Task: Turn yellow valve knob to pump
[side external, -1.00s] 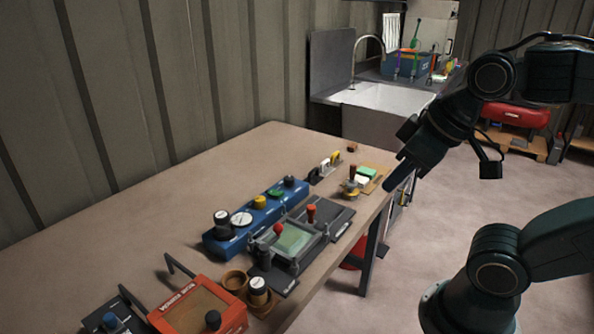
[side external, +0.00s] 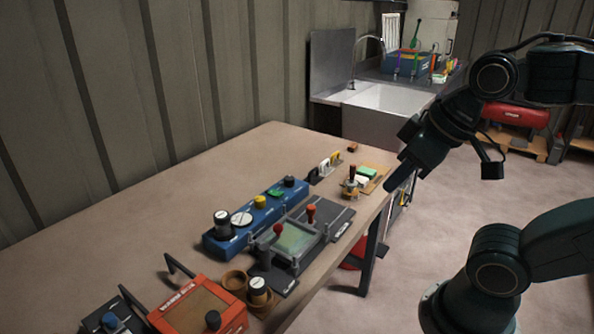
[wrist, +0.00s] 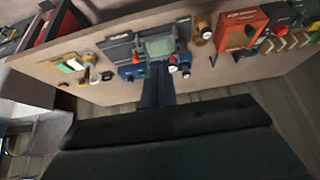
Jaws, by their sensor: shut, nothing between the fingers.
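The yellow valve knob (side external: 260,202) sits on top of a long blue valve block (side external: 221,244) near the middle of the table. A round white gauge (side external: 241,219) and a black knob are to its left on the block; a green knob (side external: 275,194) is to its right. Which way the yellow knob points is too small to tell. My gripper (side external: 394,184) is shut and empty, beyond the table's right edge and well apart from the block. In the wrist view the shut fingers (wrist: 157,85) cover part of the blue block (wrist: 128,72), and the yellow knob cannot be made out clearly.
A dark fixture with a green-grey plate (side external: 296,238) and red-topped handles (side external: 311,212) stands in front of the block. A red-orange box (side external: 197,310) and brown round cups (side external: 234,281) are at the near end. The table behind the block is clear. A sink (side external: 385,105) stands beyond.

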